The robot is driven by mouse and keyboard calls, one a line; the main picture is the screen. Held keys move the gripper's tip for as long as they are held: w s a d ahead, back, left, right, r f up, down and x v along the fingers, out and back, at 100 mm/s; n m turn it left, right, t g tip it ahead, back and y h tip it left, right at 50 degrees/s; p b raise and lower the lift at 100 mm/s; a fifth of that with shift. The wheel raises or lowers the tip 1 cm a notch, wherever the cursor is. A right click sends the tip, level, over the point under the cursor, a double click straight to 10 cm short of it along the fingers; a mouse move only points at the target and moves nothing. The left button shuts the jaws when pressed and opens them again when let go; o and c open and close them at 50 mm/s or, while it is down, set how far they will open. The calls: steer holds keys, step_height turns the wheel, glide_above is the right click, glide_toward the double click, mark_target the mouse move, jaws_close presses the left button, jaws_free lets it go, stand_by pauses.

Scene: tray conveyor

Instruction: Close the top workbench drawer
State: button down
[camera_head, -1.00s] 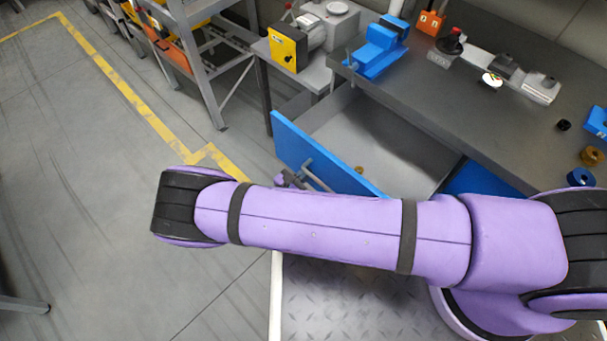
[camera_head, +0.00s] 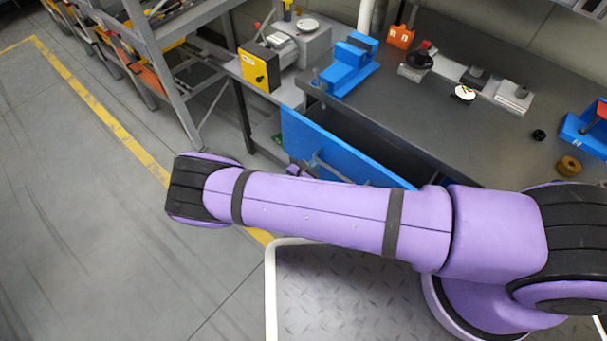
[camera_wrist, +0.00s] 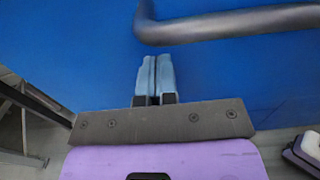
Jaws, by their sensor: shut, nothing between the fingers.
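In the wrist view the blue drawer front (camera_wrist: 75,45) fills most of the picture, and the handle (camera_wrist: 230,25) runs across the top right. My gripper (camera_wrist: 155,62) is shut and empty, its fingertips against or very near the blue front, just below the handle's left end. The handle is not between the fingers.
A blue vise (camera_head: 350,62) sits on the bench's left corner. A machine with a yellow panel (camera_head: 259,67) and a grey shelf rack (camera_head: 165,40) stand to the left. Small parts lie on the bench top. The floor at left is clear.

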steer(key=x, duration=1)
steer(key=shift+d, duration=0.1)
steer(key=shift+w+d, duration=0.1)
steer(key=shift+w, duration=0.05)
steer(key=shift+s+a, duration=0.35)
steer(key=shift+a, duration=0.1)
steer(key=v, duration=1.3)
steer(key=shift+s+a, duration=0.25)
steer(key=shift+s, duration=0.05)
